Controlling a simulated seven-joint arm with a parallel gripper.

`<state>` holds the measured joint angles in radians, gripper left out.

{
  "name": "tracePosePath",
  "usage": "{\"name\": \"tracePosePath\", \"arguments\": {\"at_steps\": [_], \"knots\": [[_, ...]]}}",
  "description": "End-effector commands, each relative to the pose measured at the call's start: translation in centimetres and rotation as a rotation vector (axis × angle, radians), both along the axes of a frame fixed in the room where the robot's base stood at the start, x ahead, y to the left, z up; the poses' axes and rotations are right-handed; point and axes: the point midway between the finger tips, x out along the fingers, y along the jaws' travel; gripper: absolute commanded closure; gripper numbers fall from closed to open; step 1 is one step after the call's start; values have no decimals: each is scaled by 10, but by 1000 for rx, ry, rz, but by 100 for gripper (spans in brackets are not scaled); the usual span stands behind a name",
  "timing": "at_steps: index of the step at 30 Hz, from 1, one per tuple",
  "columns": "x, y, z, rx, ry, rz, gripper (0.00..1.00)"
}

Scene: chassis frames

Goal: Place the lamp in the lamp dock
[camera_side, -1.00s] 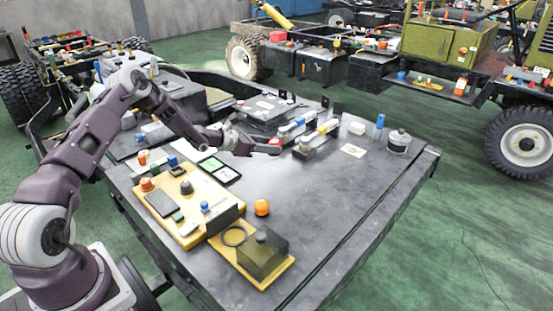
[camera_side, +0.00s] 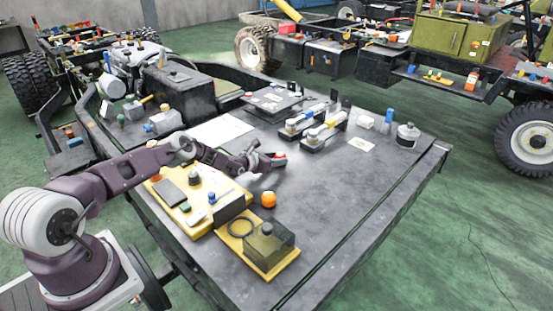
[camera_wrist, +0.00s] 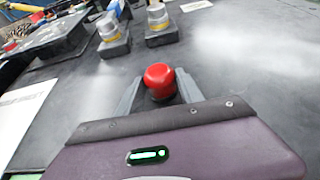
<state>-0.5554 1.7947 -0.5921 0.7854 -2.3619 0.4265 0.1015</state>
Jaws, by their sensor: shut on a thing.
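A red dome-topped lamp (camera_wrist: 160,77) is between the two grey fingers of my gripper (camera_wrist: 158,92) in the wrist view. A yellow panel (camera_side: 160,190) with several knobs and blocks lies left of and nearer than the gripper. A smaller yellow plate (camera_side: 285,263) carries a black ring and a dark see-through box (camera_side: 268,243). I cannot tell which part is the lamp dock.
An orange dome (camera_side: 268,199) stands on the table (camera_side: 345,205) near the yellow panel. Two black holders with cylinders (camera_side: 299,124) (camera_side: 323,134) stand behind the gripper. A grey canister (camera_side: 407,135) is at the back right. The right middle of the table is clear.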

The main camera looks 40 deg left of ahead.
Motion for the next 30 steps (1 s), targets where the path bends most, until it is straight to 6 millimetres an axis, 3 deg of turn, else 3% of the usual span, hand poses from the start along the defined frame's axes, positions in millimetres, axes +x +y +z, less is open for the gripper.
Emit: {"name": "tracePosePath", "arguments": {"at_steps": [6,7,10,23,30], "knots": [[0,0,-2,0,-1,-1,100],[0,0,-2,0,-1,-1,52],[0,0,-2,0,-1,-1,35],[-3,-1,4,-3,-2,-5,35],[-36,0,17,-2,1,-4,35]]}}
